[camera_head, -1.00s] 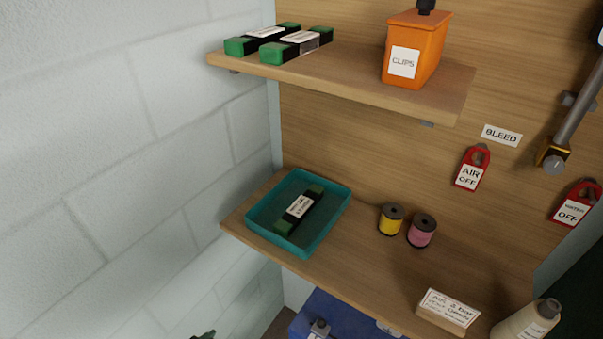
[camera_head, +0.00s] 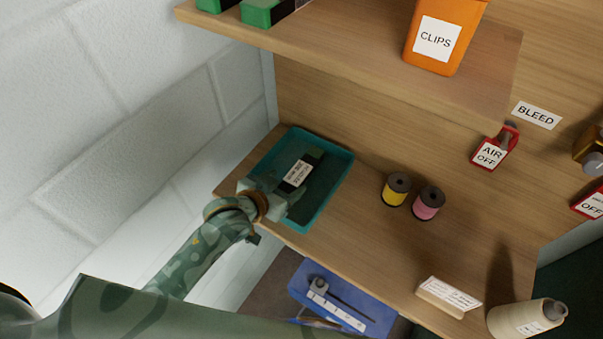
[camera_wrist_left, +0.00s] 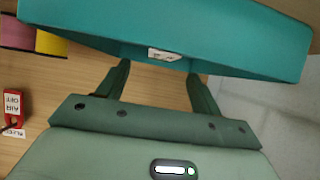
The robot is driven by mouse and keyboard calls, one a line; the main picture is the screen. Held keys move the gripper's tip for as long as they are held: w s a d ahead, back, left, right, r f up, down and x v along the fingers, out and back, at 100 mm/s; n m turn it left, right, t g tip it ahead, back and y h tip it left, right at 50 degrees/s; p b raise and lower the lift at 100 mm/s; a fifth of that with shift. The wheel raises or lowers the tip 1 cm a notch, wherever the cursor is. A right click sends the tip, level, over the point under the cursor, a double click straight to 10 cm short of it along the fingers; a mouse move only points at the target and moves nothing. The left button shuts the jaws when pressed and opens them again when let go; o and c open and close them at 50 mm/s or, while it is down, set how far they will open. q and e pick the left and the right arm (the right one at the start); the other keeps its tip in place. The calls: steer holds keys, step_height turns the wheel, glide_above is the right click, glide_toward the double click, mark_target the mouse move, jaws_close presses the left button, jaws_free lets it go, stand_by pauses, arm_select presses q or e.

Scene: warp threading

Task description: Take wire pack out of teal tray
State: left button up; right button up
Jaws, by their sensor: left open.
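The teal tray (camera_head: 334,188) stands on the lower wooden shelf near its left end. The wire pack (camera_head: 298,174), dark with a white label, lies inside it, its near end hidden behind my left gripper (camera_head: 272,195). My left gripper is at the tray's front-left edge, close to the pack. In the left wrist view the open fingers (camera_wrist_left: 158,72) point toward the tray wall (camera_wrist_left: 80,30). The pack's white label (camera_wrist_left: 165,54) shows between the fingertips; nothing is held. My right gripper is not in view.
Yellow (camera_head: 396,189) and pink (camera_head: 428,203) spools stand right of the tray. The upper shelf (camera_head: 340,60) with an orange clips bin (camera_head: 445,35) overhangs. A white block wall (camera_head: 130,100) is at left. A blue box (camera_head: 345,300) sits below the shelf.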

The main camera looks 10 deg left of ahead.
mark_target(297, 174)
arm_select(q)
steer(key=shift+w+f, duration=0.5)
steer(key=shift+w, duration=0.2)
steer(key=x, duration=0.4)
steer(key=shift+d, duration=0.2)
steer(key=shift+w+f, duration=0.2)
steer(key=shift+w, duration=0.1)
steer(key=shift+s, duration=0.15)
steer(key=shift+c, duration=0.9)
steer(key=c, duration=1)
steer(key=shift+r, duration=0.1)
steer(key=shift+c, duration=1)
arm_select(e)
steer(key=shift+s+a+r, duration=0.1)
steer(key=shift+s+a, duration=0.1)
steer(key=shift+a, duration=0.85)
arm_select(q)
steer(key=shift+r, duration=0.1)
